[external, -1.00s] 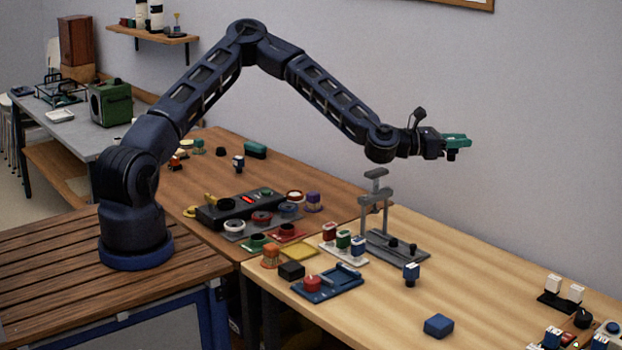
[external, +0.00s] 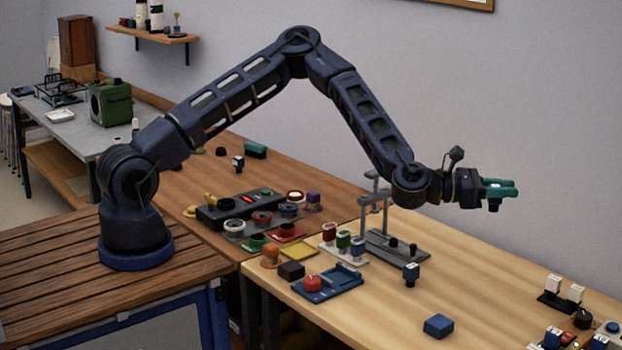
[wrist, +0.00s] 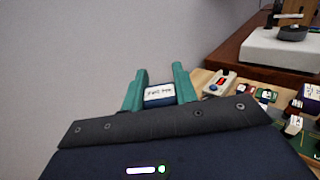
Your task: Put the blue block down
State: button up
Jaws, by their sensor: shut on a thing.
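My gripper (external: 505,188) has green fingers and is held out above the far right part of the light wood table, clear of its top. It is shut on a small dark blue block (wrist: 158,103) with a white label, whose writing I cannot read. In the external view the block's dark lower end (external: 494,206) hangs just below the fingers. My gripper also shows in the wrist view (wrist: 160,80). A separate blue block (external: 438,326) lies on the table near its front edge.
A grey press-like stand (external: 393,247) and a small blue piece with a light top (external: 411,275) stand left of my gripper. A blue tray (external: 340,286) is at front left. White-topped switches (external: 553,283) are at far right. Bare wood lies between.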

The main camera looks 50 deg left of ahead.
notch_tip(320, 180, down, 25)
jog(key=shift+w+a+r, duration=0.1)
jog(key=shift+w+a, duration=0.05)
dwell(0.6)
jog(key=o, duration=1)
jog(key=shift+f, duration=0.2)
jog(key=shift+c, duration=0.2)
jog(key=shift+r, duration=0.15)
jog(key=v, duration=1.2)
jog(key=shift+r, duration=0.1)
